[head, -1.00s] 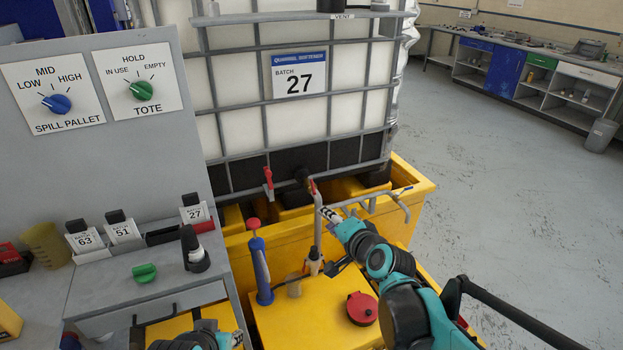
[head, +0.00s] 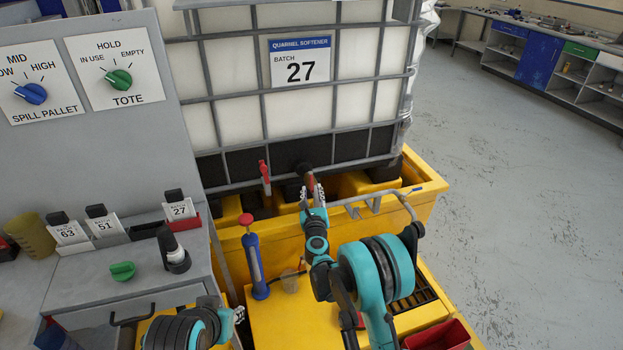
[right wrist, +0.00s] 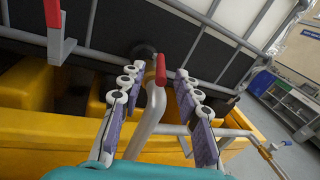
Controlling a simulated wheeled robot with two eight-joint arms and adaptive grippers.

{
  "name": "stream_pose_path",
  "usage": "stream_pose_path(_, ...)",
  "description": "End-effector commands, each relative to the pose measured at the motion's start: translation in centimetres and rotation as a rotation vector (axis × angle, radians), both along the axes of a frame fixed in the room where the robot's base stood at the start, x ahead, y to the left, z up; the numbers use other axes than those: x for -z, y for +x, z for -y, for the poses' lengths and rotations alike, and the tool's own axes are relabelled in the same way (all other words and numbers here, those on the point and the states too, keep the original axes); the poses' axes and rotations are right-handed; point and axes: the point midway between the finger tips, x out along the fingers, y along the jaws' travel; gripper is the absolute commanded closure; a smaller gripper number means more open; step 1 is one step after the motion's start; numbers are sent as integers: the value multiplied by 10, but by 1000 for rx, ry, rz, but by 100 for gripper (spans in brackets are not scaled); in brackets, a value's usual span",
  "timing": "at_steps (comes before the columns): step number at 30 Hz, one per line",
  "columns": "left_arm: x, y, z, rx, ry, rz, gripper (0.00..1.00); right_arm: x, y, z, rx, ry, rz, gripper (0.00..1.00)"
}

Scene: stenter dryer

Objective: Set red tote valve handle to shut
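A red handle (head: 311,182) sits on the dark outlet low on the front of the tote (head: 226,125). In the right wrist view, this red handle (right wrist: 161,70) stands roughly upright above a bent grey pipe (right wrist: 149,112). My right gripper (head: 312,194) is at the handle. In the right wrist view, its two purple-padded fingers (right wrist: 157,84) are apart, on either side of the handle and pipe, with gaps showing. A second red handle (head: 264,174) hangs to the left, also in the right wrist view (right wrist: 53,22). My left gripper (head: 239,314) is low over the bench edge, mostly hidden.
A yellow spill pallet (head: 428,190) surrounds the tote's base. A grey rail (head: 362,195) crosses right of the handle. A blue red-topped pump (head: 254,262) stands on the yellow deck. The bench at left holds batch tags and a green knob (head: 122,271).

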Motion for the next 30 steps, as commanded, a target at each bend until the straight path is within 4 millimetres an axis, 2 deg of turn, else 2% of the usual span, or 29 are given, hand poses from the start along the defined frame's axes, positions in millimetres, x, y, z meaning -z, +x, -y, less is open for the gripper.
stream_pose_path(6, 11, 0, 0, 0, 0, 0, 70, 2, 36, -1, 2, -3, 1, 67)
stream_pose_path(12, 18, 0, 0, 0, 0, 0, 70, 1, 62, -3, 0, -4, 0, 67)
stream_pose_path(16, 19, 0, 0, 0, 0, 0, 70, 0, 70, -3, -1, -4, 1, 67)
stream_pose_path(23, 19, 0, 0, 0, 0, 0, 70, -1, 71, -3, -1, -5, 1, 67)
stream_pose_path(24, 19, 0, 0, 0, 0, 0, 70, -1, 71, -3, -1, -5, 1, 70)
stream_pose_path(27, 19, 0, 0, 0, 0, 0, 70, -1, 71, -3, -1, -5, 1, 96)
stream_pose_path(28, 19, 0, 0, 0, 0, 0, 70, -1, 71, -3, -1, -5, 1, 100)
stream_pose_path(30, 19, 0, 0, 0, 0, 0, 70, -1, 71, -3, -1, -5, 1, 100)
